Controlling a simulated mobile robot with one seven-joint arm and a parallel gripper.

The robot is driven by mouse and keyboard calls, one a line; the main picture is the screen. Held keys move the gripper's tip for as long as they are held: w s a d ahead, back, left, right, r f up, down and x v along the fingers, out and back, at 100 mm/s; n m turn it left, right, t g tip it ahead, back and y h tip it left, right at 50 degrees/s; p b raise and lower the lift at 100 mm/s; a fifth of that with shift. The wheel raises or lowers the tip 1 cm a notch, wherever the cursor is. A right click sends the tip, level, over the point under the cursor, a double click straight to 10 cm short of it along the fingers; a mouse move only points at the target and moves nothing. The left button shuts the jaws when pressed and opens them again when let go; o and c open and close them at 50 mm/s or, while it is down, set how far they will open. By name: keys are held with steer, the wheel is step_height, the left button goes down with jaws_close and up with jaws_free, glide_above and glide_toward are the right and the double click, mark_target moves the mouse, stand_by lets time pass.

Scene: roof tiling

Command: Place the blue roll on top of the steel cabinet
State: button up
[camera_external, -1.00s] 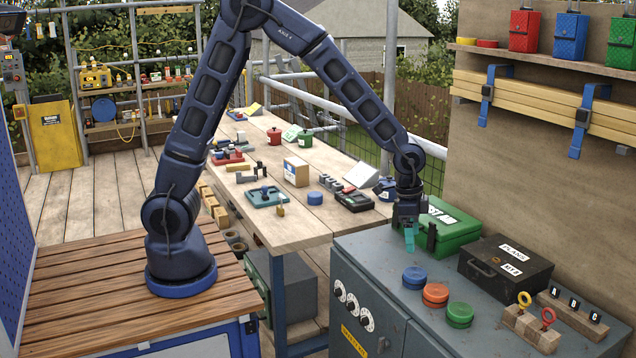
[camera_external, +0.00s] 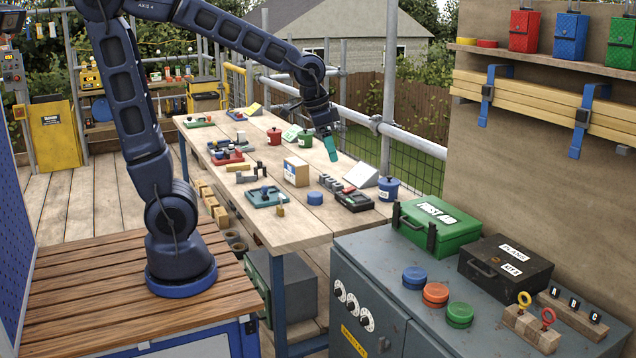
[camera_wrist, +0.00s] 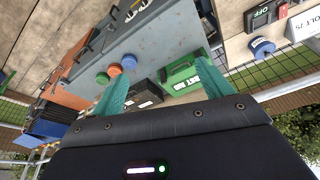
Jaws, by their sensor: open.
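A blue roll (camera_external: 415,277) lies flat on top of the grey steel cabinet (camera_external: 377,257), beside an orange roll (camera_external: 435,294) and a green roll (camera_external: 460,314). The wrist view also shows the blue roll (camera_wrist: 101,78) on the cabinet (camera_wrist: 165,38). A second small blue cylinder (camera_external: 314,198) stands on the wooden table; I cannot tell whether it is also a roll. My gripper (camera_external: 331,149) is raised over the far right side of the table, away from the cabinet. Its teal fingers (camera_wrist: 162,92) are apart with nothing held between them.
A green first aid box (camera_external: 438,226) and a black case (camera_external: 505,270) stand on the cabinet. A railing runs behind.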

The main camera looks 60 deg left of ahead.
steer(key=s+a+r+n, duration=0.1)
steer(key=s+a, duration=0.3)
steer(key=s, duration=0.4)
steer(key=s+a+r+n+t, duration=0.1)
steer(key=s+a+r+n, duration=0.1)
steer(key=s+a, duration=0.3)
steer(key=s+n, duration=0.1)
steer(key=s, duration=0.2)
steer(key=shift+s+a+r+y, duration=0.15)
steer(key=shift+s+r+y, duration=0.1)
steer(key=shift+s+y, duration=0.15)
